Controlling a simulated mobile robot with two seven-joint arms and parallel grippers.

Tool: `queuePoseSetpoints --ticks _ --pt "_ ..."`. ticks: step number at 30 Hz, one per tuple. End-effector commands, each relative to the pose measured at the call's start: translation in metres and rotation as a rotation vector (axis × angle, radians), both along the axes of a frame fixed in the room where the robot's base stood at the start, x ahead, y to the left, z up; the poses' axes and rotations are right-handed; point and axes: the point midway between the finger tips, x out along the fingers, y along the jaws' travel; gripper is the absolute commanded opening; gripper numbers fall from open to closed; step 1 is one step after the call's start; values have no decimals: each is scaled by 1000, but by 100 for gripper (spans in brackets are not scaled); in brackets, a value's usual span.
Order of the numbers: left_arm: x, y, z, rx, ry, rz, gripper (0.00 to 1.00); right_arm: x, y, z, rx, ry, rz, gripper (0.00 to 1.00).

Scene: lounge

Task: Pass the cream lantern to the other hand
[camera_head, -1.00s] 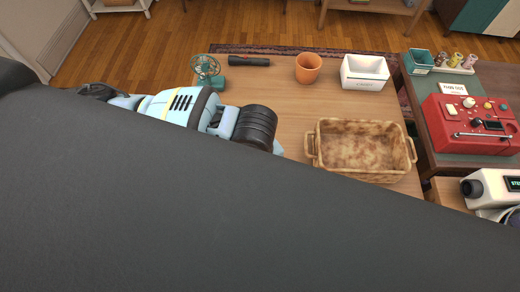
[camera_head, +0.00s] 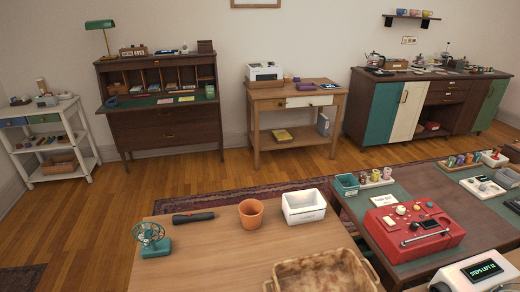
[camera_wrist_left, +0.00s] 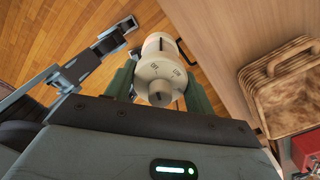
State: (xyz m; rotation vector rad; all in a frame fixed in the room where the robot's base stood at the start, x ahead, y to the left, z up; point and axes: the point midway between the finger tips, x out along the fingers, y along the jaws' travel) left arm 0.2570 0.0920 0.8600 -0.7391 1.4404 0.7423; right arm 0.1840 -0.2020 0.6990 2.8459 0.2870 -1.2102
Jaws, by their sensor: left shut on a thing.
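The cream lantern (camera_wrist_left: 158,72) shows in the left wrist view, with a dark slot and small markings on its rounded body. My left gripper (camera_wrist_left: 160,88) is shut on it, with a grey-green finger on each side. Part of the lantern's lower end is hidden by the gripper body. A grey-blue jointed part with dark pads, which looks like my right gripper (camera_wrist_left: 92,58), lies to the left of the lantern and apart from it. Whether its jaws are open is unclear. Neither gripper nor the lantern shows in the head view.
The wooden table (camera_head: 225,245) bears a green fan (camera_head: 152,238), a black torch (camera_head: 193,217), a terracotta pot (camera_head: 251,213), a white box (camera_head: 303,206) and a woven basket (camera_head: 322,272). The basket also shows in the left wrist view (camera_wrist_left: 268,92). A red machine (camera_head: 413,230) stands at right.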

Motion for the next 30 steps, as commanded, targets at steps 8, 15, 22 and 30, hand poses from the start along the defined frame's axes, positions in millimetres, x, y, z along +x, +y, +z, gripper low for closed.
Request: queuePoseSetpoints --ticks 8,15,22,30 --pt "32 24 19 21 -7 414 6 1 -2 1 -7 -3 7 31" --pt "62 50 44 30 -14 892 6 2 -2 2 -5 -5 6 31" --pt "88 75 73 27 -20 1345 6 3 -1 4 -2 -9 2 31" --pt "112 104 108 11 -17 1851 6 4 1 5 2 -11 -3 31"
